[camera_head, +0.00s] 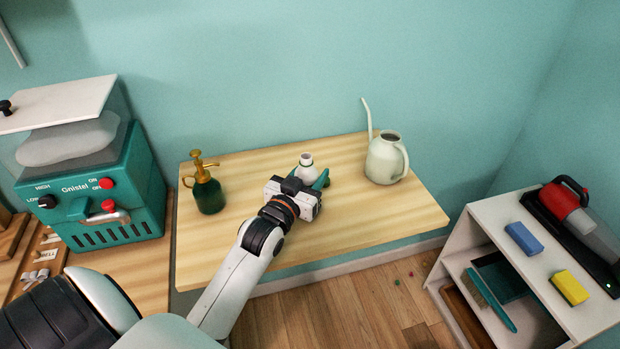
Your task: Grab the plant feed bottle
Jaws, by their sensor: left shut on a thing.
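The plant feed bottle (306,160) is white on top with a little green below, and stands upright over the middle of the wooden table. My left gripper (312,182) reaches in from the front left and is shut on the bottle. Its teal fingers sit on either side of the bottle. The gripper body hides most of the lower bottle, so I cannot tell whether its base touches the table. My right gripper is not in view.
A dark green spray bottle (208,191) stands left on the table (390,215). A pale watering can (385,158) stands right of the bottle. A teal machine (110,190) is at far left. A white shelf (490,215) with sponges and a hand vacuum is at right.

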